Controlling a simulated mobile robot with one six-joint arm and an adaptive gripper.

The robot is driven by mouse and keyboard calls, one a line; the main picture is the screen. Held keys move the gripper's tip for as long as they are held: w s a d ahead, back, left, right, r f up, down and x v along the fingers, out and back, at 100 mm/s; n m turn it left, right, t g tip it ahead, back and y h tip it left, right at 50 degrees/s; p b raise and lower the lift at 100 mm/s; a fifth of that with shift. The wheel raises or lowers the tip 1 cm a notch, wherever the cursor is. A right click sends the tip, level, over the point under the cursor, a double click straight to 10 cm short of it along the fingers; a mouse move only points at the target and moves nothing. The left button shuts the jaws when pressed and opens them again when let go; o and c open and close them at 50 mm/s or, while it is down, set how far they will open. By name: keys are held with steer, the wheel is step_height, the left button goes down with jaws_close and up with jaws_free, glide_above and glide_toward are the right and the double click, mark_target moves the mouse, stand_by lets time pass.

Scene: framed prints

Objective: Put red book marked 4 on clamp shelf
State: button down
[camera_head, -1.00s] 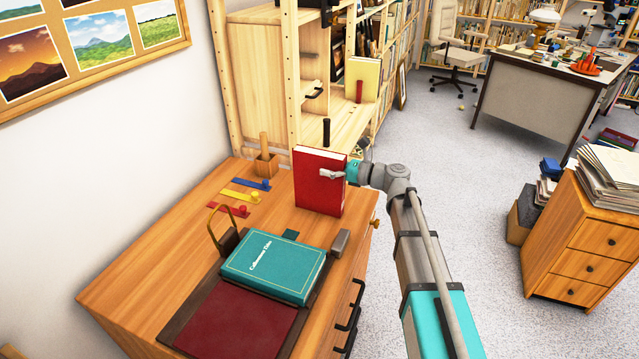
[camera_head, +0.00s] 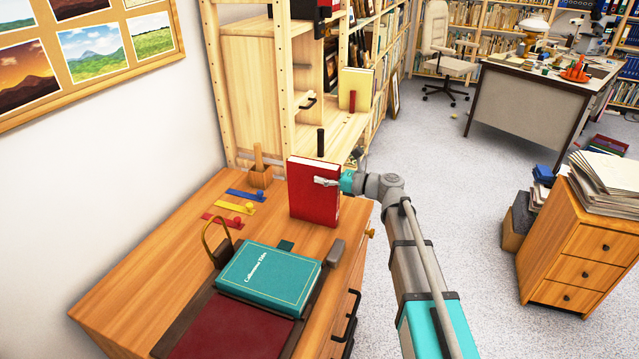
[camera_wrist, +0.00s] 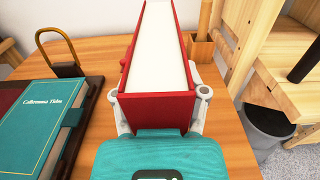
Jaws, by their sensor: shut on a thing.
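The red book (camera_head: 313,193) is upright at the right end of the wooden desk. My gripper (camera_head: 327,182) is shut on its near edge, with one finger on each cover. In the wrist view the red book (camera_wrist: 158,75) stands between the fingers of my gripper (camera_wrist: 160,105), its white page edges facing up. I cannot tell whether its bottom touches the desk. No number shows on it. A light wood shelf unit (camera_head: 255,85) stands behind the desk. Its low ledge (camera_head: 345,135) carries a cream book, a red upright piece and a black-handled post (camera_head: 321,142), which may be the clamp.
A teal book (camera_head: 268,278) lies on a dark holder with a brass loop (camera_head: 210,240). Blue, yellow and red strips (camera_head: 230,208) and a wooden pen block (camera_head: 260,175) are on the desk (camera_head: 120,285).

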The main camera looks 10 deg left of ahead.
mark_target(323, 165)
steer(key=shift+r, duration=0.2)
step_height(323, 165, up, 3)
steer(key=p, duration=0.3)
steer(key=s+d+r+p, duration=0.2)
steer(key=s+r+p, duration=0.3)
steer(key=s, duration=0.1)
steer(key=s+d+r+p, duration=0.3)
steer(key=s+r+p, duration=0.1)
steer(key=s+p, duration=0.1)
steer(key=shift+s+d+r, duration=0.35)
steer(key=shift+s, duration=0.55)
steer(key=shift+r, duration=0.1)
step_height(323, 165, up, 7)
steer(key=p, duration=0.7)
steer(key=shift+r+p, duration=0.2)
steer(key=shift+p, duration=0.1)
steer(key=shift+s, duration=0.1)
